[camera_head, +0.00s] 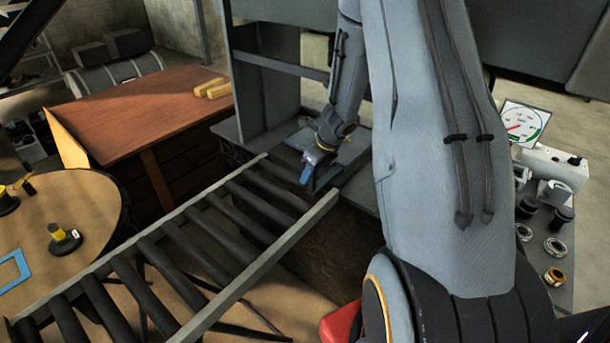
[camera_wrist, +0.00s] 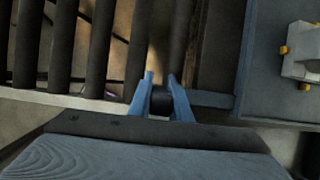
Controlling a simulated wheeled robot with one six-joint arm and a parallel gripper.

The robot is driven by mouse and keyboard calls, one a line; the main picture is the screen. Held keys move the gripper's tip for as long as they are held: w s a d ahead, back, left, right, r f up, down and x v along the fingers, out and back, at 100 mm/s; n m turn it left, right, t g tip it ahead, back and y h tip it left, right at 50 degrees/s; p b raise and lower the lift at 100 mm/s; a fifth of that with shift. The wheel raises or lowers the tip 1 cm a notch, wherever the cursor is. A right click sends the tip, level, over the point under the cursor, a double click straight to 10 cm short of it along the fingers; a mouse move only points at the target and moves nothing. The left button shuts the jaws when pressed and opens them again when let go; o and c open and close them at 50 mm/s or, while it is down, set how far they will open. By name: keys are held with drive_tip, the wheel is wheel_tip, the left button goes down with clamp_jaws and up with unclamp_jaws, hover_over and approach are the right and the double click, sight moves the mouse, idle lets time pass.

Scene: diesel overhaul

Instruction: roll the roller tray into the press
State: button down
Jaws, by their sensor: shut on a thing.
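My gripper (camera_head: 311,178) is low at the press end of the roller track, its blue fingers pointing down. In the wrist view the fingers (camera_wrist: 160,82) are shut on a short dark piece (camera_wrist: 161,101), which looks like a handle grip. A grey bar (camera_wrist: 212,99) runs from beside it to a flat blue-grey plate (camera_wrist: 277,104), which seems to be the roller tray. A pale block (camera_wrist: 303,52) with yellow knobs sits on the plate. The grey press frame (camera_head: 262,100) stands behind my gripper. My arm hides part of the press in the head view.
The roller track (camera_head: 240,285) runs from the lower left up to the press; its visible rollers are bare. A wooden table (camera_head: 150,105) and a round table (camera_head: 75,215) stand at the left. A gauge (camera_head: 522,125) and several metal parts are at the right.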

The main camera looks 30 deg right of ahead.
drive_tip(key=shift+w+d+r, duration=0.15)
drive_tip(key=shift+w+d, duration=0.05)
drive_tip(key=shift+d, duration=0.05)
drive_tip(key=c, duration=1.6)
unclamp_jaws()
drive_tip(key=shift+d, duration=0.15)
drive_tip(key=shift+c, duration=0.2)
drive_tip(key=shift+s+r, duration=0.1)
drive_tip(key=v, duration=0.7)
drive_tip(key=shift+r+b, duration=0.2)
drive_tip(key=shift+b, duration=0.15)
